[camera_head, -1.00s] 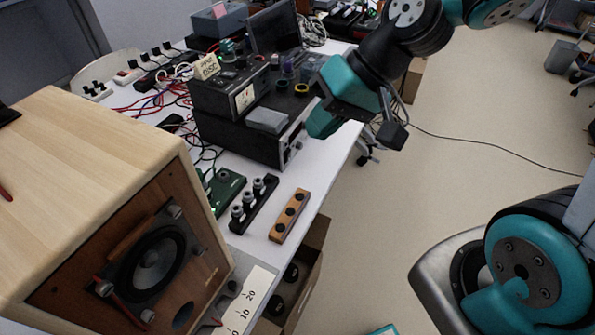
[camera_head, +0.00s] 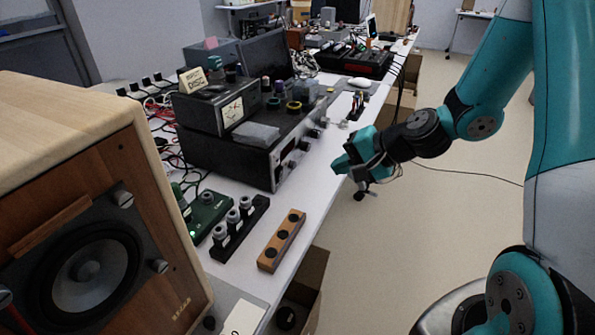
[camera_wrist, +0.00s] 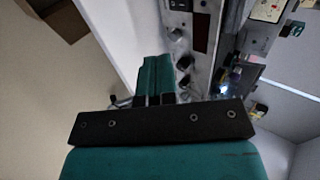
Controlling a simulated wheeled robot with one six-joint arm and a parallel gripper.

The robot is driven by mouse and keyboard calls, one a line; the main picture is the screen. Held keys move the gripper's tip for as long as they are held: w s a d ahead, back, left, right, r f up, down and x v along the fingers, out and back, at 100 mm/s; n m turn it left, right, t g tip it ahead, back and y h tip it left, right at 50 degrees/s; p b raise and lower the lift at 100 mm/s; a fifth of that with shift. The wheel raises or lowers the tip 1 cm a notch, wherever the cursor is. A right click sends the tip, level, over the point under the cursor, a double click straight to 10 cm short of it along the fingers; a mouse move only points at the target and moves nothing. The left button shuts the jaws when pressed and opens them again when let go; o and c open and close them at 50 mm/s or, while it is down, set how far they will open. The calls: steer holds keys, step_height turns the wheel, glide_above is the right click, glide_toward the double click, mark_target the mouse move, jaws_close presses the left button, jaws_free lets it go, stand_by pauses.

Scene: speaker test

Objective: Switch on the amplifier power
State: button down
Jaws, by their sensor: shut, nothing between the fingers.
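The amplifier (camera_head: 283,162) is a wide black unit with a silver front panel carrying knobs and a dark display, standing on the white table. Its panel also shows in the wrist view (camera_wrist: 201,62), running down the upper middle with dark knobs. My gripper (camera_head: 338,166) is just right of the amplifier's front, over the table's edge, pointing left. Its teal fingers are together and empty; in the wrist view (camera_wrist: 156,62) they lie beside the panel's knobs. I cannot tell which control is the power switch, nor see any contact with the panel.
A wooden speaker (camera_head: 168,215) fills the left front. The floor to the right is open.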

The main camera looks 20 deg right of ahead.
mark_target(281, 174)
steer(key=x, duration=1)
steer(key=shift+a+f, duration=0.15)
steer(key=shift+a, duration=0.05)
steer(key=shift+w+a+r, duration=0.25)
steer(key=shift+w+a, duration=0.15)
steer(key=shift+w, duration=0.1)
steer(key=shift+w+a+r, duration=0.2)
steer(key=shift+w+a, duration=0.2)
steer(key=shift+w, duration=0.05)
steer(key=shift+w+a+p, duration=0.3)
steer(key=shift+w+a, duration=0.1)
steer(key=shift+w, duration=0.05)
steer(key=shift+d+r, duration=0.1)
